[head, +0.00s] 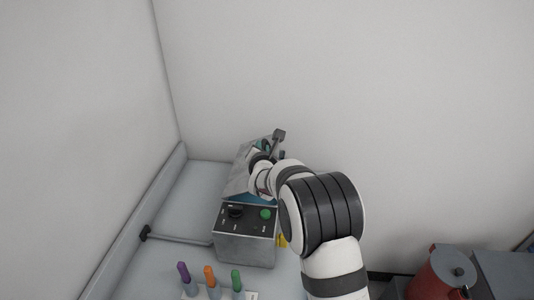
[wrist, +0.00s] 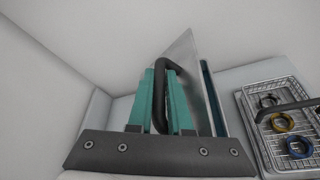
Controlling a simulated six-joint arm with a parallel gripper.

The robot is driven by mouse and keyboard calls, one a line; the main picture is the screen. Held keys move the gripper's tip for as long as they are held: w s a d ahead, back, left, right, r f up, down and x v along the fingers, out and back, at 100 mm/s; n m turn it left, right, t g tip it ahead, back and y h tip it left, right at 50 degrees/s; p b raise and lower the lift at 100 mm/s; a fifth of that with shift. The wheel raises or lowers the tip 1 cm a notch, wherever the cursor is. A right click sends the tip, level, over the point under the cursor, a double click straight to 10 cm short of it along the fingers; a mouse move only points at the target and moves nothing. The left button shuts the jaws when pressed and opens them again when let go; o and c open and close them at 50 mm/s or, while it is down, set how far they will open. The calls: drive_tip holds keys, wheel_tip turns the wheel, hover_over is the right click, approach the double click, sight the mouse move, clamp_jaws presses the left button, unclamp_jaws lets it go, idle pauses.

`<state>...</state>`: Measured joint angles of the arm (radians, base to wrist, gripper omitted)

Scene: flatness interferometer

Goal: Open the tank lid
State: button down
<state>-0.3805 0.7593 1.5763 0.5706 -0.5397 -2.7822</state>
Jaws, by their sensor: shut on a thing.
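The tank (head: 246,250) is a grey box with a dark control panel on its front, carrying a black knob and a green button. Its metal lid (head: 238,178) stands tilted up above the tank, with a bluish opening showing below it. In the wrist view the lid (wrist: 187,57) is a grey plate seen at a steep angle. My gripper (wrist: 160,95) has its teal fingers shut on the lid's black handle (wrist: 161,66). In the head view my wrist and arm hide part of the lid and the tank's right side.
A wire basket (wrist: 262,92) with black, yellow and blue rings lies right in the wrist view. Purple, orange and green-handled tools (head: 209,276) stand in front of the tank. A red container (head: 440,275) is at lower right. Walls stand behind and left.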

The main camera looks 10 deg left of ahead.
drive_tip(key=shift+a+r+n, duration=0.4)
drive_tip(key=c, duration=1.1)
unclamp_jaws()
drive_tip(key=shift+s, duration=0.1)
drive_tip(key=v, duration=1.5)
drive_tip(key=shift+s+r, duration=0.15)
drive_tip(key=shift+s, duration=0.1)
